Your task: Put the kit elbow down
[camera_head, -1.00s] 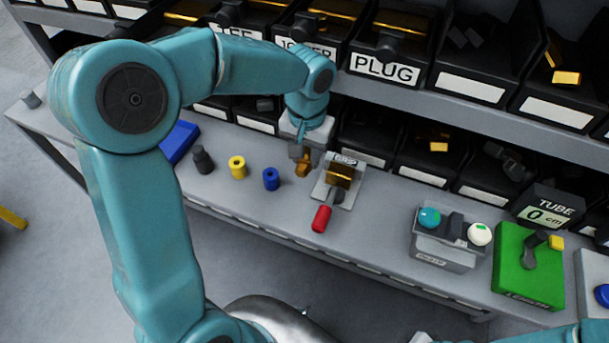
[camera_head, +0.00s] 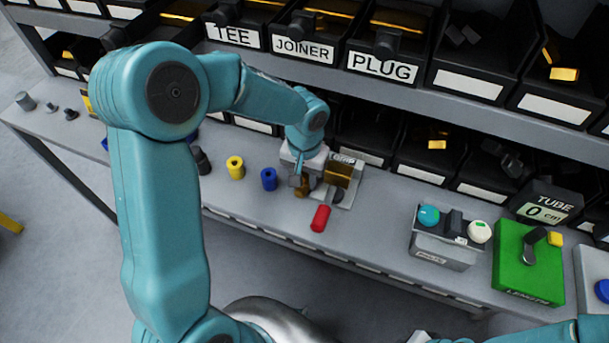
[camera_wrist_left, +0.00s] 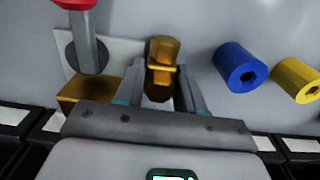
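The kit elbow (camera_head: 301,187) is a small brass-coloured piece at the tip of my left gripper (camera_head: 298,181). In the left wrist view the elbow (camera_wrist_left: 162,68) sits between the two fingers of the left gripper (camera_wrist_left: 163,85), which is shut on it. It is low over the grey bench, left of the grip fixture; I cannot tell whether it touches the bench. My right gripper is not in view.
The grip fixture has a brass block (camera_head: 339,173) and a red handle (camera_head: 320,218) close to the right of the elbow. A blue cylinder (camera_head: 269,179) and a yellow cylinder (camera_head: 235,167) stand to its left. Bins line the back. A green length box (camera_head: 528,265) stands right.

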